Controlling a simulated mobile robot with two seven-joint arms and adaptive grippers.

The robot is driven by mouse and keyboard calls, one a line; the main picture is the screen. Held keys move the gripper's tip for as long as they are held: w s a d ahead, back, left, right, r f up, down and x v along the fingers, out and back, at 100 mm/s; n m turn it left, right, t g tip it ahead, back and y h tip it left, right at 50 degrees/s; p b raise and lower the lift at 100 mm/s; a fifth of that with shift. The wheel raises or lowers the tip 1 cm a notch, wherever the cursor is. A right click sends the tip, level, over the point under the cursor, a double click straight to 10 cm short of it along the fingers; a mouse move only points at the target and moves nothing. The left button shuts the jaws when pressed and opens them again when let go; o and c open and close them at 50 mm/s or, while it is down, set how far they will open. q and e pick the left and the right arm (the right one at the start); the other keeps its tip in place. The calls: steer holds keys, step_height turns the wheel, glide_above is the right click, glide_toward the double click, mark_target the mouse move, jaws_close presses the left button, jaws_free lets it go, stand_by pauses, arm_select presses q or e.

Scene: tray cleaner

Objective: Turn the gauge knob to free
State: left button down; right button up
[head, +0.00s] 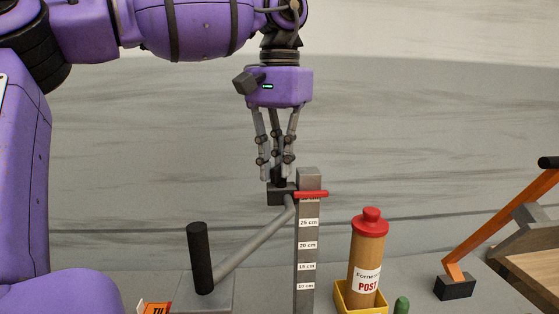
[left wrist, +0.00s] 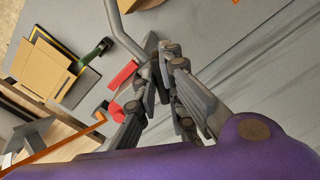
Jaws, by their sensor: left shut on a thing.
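The gauge (head: 308,255) is an upright grey post with a centimetre scale and a red pointer (head: 312,194) just above the 25 cm mark. A dark block (head: 275,198) sits at the post's left side near its top, with the small dark gauge knob on it. My left gripper (head: 278,179) points straight down over the block, its fingers closed around the knob, which they mostly hide. In the left wrist view the fingers (left wrist: 160,92) meet beside the red pointer (left wrist: 122,76). The knob's setting cannot be read. My right gripper is not in view.
A grey bar slants from the block to a base with a black upright handle (head: 200,258). A tan bottle (head: 366,262) with a red cap stands in a yellow holder right of the gauge. An orange lever (head: 505,222) is at the far right.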

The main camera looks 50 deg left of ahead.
arm_select(q)
steer(key=shift+w+d+n, duration=0.1)
steer(key=shift+n, duration=3)
steer(key=c, duration=2.1)
jaws_free()
step_height(320, 180, up, 12)
